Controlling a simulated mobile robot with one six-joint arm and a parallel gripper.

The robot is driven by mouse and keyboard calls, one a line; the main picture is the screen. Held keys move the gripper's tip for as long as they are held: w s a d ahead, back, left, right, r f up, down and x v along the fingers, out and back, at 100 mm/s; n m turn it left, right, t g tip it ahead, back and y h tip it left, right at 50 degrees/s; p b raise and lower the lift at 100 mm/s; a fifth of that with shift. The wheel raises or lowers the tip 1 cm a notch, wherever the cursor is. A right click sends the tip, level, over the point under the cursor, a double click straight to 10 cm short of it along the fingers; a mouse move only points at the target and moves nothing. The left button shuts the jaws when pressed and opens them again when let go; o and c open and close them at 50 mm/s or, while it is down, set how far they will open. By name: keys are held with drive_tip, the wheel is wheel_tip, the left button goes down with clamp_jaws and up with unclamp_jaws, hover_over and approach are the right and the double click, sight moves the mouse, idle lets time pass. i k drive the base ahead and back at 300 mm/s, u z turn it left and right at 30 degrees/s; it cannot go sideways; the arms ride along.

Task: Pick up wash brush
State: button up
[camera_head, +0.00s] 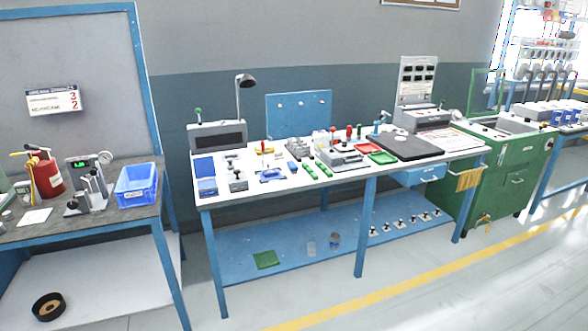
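I cannot pick out a wash brush with certainty at this size. The white-topped middle bench (222,189) holds many small tools and parts. A small blue object (271,175) lies near its front edge, left of centre; its kind is too small to tell. Green pieces (308,173) lie beside it. A grey fixture with red-knobbed levers (339,155) stands right of these. My gripper and arm are not in view.
A dark-topped bench (100,222) at left carries a red can (47,178) and a blue bin (136,186). A green cabinet (511,178) stands at right. The lower blue shelf (300,255) holds small items. The floor (430,283) in front is clear.

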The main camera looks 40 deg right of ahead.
sight(293, 168)
drive_tip(key=z, duration=0.05)
drive_tip(key=i, duration=0.9)
drive_tip(key=u, duration=0.05)
